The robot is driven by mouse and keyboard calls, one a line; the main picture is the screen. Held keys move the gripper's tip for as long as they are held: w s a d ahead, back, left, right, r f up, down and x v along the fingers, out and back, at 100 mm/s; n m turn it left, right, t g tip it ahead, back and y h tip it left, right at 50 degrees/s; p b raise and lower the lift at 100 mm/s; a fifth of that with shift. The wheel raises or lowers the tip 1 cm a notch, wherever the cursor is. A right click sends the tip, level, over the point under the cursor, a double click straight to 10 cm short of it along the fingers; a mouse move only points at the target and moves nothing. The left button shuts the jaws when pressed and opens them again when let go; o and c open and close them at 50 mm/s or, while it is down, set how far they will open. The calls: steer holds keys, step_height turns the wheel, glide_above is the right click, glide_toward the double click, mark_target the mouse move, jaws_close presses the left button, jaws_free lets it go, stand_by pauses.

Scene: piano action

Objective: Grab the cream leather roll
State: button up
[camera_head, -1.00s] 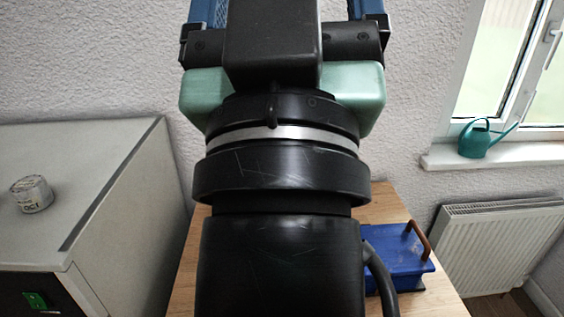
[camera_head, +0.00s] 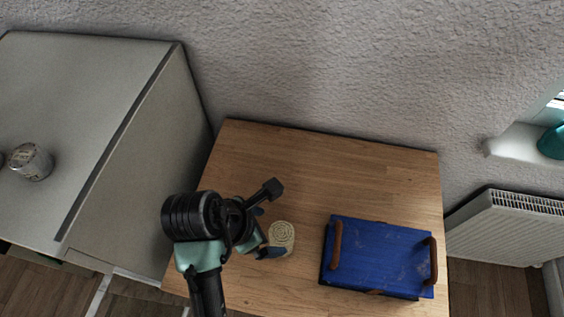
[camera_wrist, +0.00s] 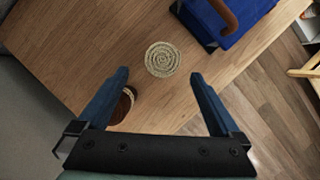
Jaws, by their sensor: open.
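The cream leather roll (camera_head: 281,236) stands upright on the wooden table, its spiral end facing up, just right of my gripper (camera_head: 271,232) in the head view. In the wrist view the cream spiral end (camera_wrist: 162,59) lies slightly beyond the fingertips, about midway between them. My gripper (camera_wrist: 159,75) is open and empty, with its two blue fingers spread apart. I cannot tell whether a finger touches the roll in the head view.
A blue box (camera_head: 378,258) with brown handles sits on the table right of the roll. A brown-sided round thing (camera_wrist: 124,104) is partly hidden by the left finger in the wrist view. The wooden table (camera_head: 320,165) is clear at the back. A grey cabinet (camera_head: 90,85) stands left.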

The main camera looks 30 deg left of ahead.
mark_target(286, 238)
steer(key=x, duration=0.8)
steer(key=p+x, duration=0.1)
steer(key=x, duration=0.3)
steer(key=shift+s+f, duration=0.3)
steer(key=shift+f, duration=0.25)
